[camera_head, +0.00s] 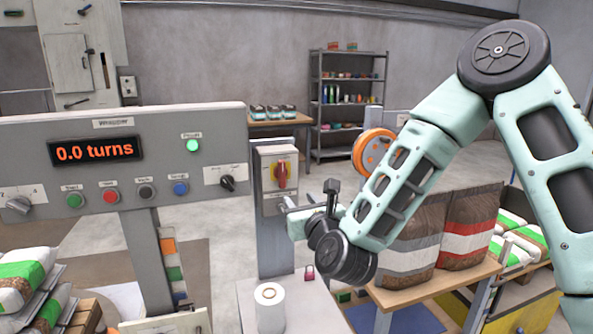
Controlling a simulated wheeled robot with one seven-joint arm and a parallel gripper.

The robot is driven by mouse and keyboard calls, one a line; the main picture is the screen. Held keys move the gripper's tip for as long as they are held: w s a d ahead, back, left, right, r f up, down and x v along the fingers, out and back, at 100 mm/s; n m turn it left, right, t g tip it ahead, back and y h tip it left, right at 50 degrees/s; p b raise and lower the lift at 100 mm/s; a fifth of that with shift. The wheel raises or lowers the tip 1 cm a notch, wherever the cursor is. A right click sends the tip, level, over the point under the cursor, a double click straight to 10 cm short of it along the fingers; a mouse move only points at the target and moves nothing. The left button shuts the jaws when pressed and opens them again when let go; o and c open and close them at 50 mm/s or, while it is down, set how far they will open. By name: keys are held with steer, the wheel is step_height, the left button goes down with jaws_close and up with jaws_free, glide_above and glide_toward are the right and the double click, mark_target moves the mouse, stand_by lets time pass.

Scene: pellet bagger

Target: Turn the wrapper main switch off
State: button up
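The main switch (281,175) is a red rotary handle on a yellow plate. It sits on a grey box (278,152) on a post, right of the wrapper panel (90,152). The handle looks roughly upright; the small lettering around it is not readable. The panel display (95,150) reads "0.0 turns", and a green lamp (193,146) is lit. My gripper (287,204) is just below and right of the handle, close to the box's lower edge. I see no clear contact with the handle. Its fingers are small and seen side-on, so their opening cannot be judged.
A white roll (269,308) stands on a pale surface below the switch, with a pink padlock (309,272) nearby. Filled bags (468,228) stand on a wooden table at right, behind my arm. Bags (24,272) lie stacked at lower left.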

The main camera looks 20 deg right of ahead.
steer(key=p, duration=0.5)
glide_toward(283, 173)
steer(key=shift+m, duration=0.3)
steer(key=w, duration=0.9)
steer(key=shift+w, duration=0.2)
steer(key=shift+a+b, duration=0.1)
steer(key=shift+b, duration=0.2)
steer(key=c, duration=0.6)
